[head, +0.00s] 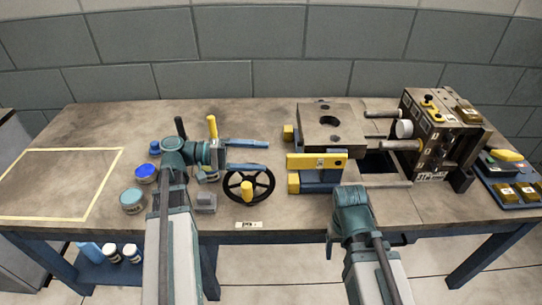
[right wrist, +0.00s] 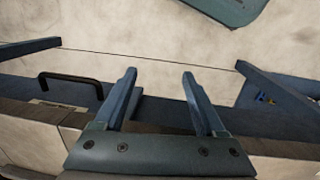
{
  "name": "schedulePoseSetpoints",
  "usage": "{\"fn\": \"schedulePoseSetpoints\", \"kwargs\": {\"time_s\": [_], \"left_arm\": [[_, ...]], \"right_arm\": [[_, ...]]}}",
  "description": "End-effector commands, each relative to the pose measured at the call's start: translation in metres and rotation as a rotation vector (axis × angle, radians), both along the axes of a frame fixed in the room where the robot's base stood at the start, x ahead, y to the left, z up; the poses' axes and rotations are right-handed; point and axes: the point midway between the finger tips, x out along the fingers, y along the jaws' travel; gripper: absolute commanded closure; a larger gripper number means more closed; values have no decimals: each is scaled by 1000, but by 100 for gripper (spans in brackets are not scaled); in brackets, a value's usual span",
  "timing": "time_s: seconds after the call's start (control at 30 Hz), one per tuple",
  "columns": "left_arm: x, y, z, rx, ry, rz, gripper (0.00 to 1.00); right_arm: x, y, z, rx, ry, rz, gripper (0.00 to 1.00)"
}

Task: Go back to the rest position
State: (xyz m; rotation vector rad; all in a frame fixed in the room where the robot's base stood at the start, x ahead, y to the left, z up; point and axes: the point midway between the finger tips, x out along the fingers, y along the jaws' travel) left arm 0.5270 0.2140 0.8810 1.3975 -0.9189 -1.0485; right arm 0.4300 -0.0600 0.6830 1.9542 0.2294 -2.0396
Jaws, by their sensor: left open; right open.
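My left gripper (head: 257,156) reaches in over the table, its two blue fingers spread and pointing right, with nothing between them. It is just beyond a black handwheel (head: 262,180) with a yellow knob. My right gripper is at the table's front edge; in the head view its wrist hides the fingers. In the right wrist view the right gripper (right wrist: 159,76) has its two blue fingers apart and empty, over the floor and the table front.
The workbench (head: 280,212) carries a steel mould block (head: 330,122), yellow-and-blue clamp bars (head: 318,162), an upright mould half (head: 443,135) and jars (head: 133,200). A yellow-taped area (head: 50,180) at left is empty. A black handle (right wrist: 70,82) shows in the right wrist view.

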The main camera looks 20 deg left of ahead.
Motion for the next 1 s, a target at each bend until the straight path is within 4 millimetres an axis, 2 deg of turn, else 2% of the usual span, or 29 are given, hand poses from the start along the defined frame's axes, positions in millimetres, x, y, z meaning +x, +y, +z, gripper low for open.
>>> {"fn": "schedulePoseSetpoints", "kwargs": {"time_s": [0.2,0.63,0.77,1.0], "left_arm": [[-2,5,0,0,0,-1,10],[-2,1,1,11,6,-8,10],[-4,-28,-1,98,56,-57,10],[-28,-103,-23,437,183,-219,10]], "right_arm": [[0,0,1,0,0,0,28],[0,0,4,0,0,0,28],[0,0,23,0,0,0,28],[0,0,73,0,0,0,28]]}}
